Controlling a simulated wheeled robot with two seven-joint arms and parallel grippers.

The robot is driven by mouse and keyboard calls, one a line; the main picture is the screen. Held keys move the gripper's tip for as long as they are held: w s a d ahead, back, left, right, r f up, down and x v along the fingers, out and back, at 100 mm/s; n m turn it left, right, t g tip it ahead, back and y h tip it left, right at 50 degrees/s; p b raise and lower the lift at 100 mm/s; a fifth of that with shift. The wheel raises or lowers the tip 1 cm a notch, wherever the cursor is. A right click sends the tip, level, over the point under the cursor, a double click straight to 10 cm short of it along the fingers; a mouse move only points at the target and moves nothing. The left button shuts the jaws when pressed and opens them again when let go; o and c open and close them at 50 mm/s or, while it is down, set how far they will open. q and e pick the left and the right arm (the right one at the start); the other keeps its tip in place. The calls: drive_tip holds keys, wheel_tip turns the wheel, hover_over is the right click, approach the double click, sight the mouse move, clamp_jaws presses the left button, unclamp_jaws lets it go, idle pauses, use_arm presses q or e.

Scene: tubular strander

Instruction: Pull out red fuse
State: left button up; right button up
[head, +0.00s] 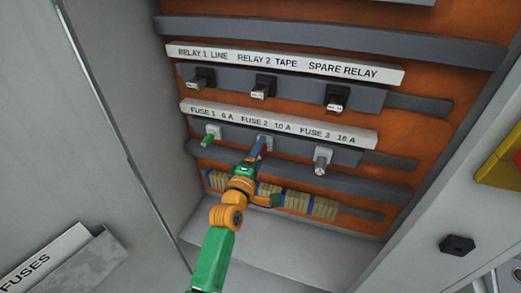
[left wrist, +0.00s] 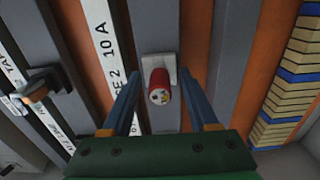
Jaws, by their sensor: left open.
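The red fuse (left wrist: 159,84) sits in its pale holder under the FUSE 2 10 A label, as the left wrist view shows. My left gripper (left wrist: 158,95) is open, with one blue finger on each side of the fuse and a visible gap on both sides. In the head view, my left gripper (head: 258,148) reaches up to the middle fuse position and hides the red fuse there. The fuse holder (head: 267,138) shows just behind the fingers. My right gripper is in neither view.
A green fuse (head: 207,141) stands to the left and a grey fuse (head: 322,160) to the right. Several black relays (head: 263,87) sit on the rail above. Terminal blocks (head: 297,201) run below. Cabinet walls close in on both sides. A FUSES bin (head: 85,265) is at lower left.

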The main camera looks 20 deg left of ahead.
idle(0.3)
use_arm(q)
clamp_jaws()
idle(1.4)
drive_tip(key=shift+s+p, duration=0.15)
drive_tip(key=shift+p, duration=0.2)
drive_tip(key=shift+s+p, duration=0.35)
drive_tip(key=shift+s, duration=0.35)
drive_tip(key=shift+s+a+p, duration=0.1)
drive_tip(key=shift+s+p, duration=1.05)
drive_tip(key=shift+s, duration=1.05)
